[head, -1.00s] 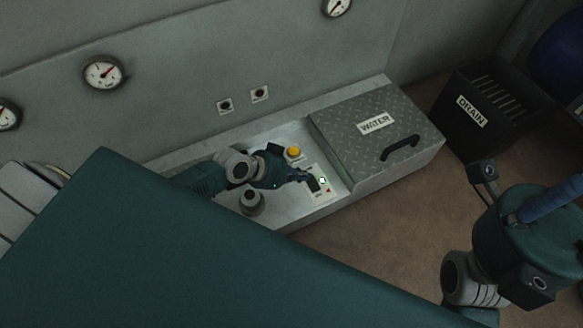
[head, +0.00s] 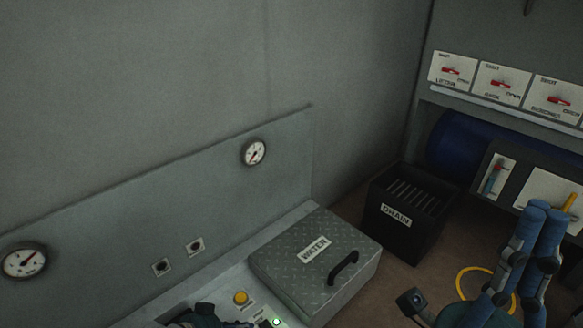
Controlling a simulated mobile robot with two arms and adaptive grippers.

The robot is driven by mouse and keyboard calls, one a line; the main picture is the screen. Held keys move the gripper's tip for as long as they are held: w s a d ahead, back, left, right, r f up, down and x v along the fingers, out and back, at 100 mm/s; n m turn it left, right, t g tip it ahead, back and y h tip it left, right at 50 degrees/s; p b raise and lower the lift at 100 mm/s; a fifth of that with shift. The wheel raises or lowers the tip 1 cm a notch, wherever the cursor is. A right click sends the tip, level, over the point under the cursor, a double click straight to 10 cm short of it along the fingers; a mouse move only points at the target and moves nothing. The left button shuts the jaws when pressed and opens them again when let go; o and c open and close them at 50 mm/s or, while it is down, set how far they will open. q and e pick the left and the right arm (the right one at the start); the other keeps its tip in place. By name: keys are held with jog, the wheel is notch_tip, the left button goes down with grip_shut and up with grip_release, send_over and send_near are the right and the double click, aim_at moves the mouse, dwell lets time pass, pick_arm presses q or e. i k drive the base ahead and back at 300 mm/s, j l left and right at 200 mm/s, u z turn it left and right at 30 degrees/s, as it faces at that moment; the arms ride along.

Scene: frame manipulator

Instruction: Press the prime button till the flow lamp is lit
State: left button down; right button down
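A round yellow button (head: 240,298) sits on the grey console left of the WATER box; its label is too small to read. A small green lamp (head: 276,322) glows at the bottom edge; I cannot read whether it is the flow lamp. Part of my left gripper (head: 218,322) is dark at the bottom edge, left of the lamp; its fingertips and any contact with a button are hidden or cut off.
The ridged WATER box (head: 290,275) with a black handle stands beside the console. A black DRAIN bin (head: 400,235) is behind it. A gauge (head: 254,153) is on the wall. Red-levered switch panels (head: 505,84) and a blue tank (head: 455,150) are right. A yellow ring (head: 463,278) lies on the floor.

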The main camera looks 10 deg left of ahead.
aim_at(240, 298)
jog(key=k, duration=1)
